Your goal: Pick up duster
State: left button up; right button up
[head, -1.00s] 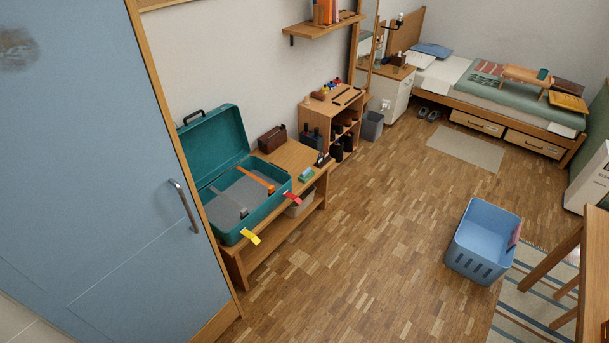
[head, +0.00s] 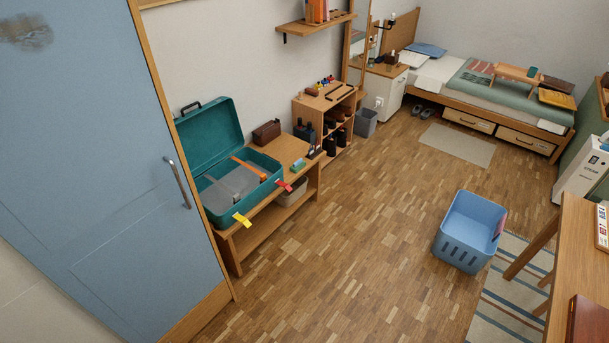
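I cannot make out a duster for certain in the head view. Neither of my grippers shows in it. A blue door (head: 95,170) with a metal handle (head: 177,183) fills the left side and bears a dark smudge near its top. A pinkish item (head: 499,224) shows at the right side of a blue basket (head: 463,256) on the floor; I cannot tell what it is. Small items on the distant shelves are too small to name surely.
An open teal suitcase (head: 209,133) lies on a low wooden bench (head: 230,240). A shoe shelf (head: 328,106) and grey bin (head: 366,122) stand beyond. A bed (head: 490,82) is at the back. A wooden table (head: 575,240) is at the right. The middle floor is clear.

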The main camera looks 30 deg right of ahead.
aim_at(296, 166)
jog(key=z, duration=0.75)
jog(key=i, duration=0.35)
jog(key=z, duration=0.8)
jog(key=i, duration=2.1)
jog(key=u, duration=1)
jog(key=i, duration=0.75)
jog(key=u, duration=0.6)
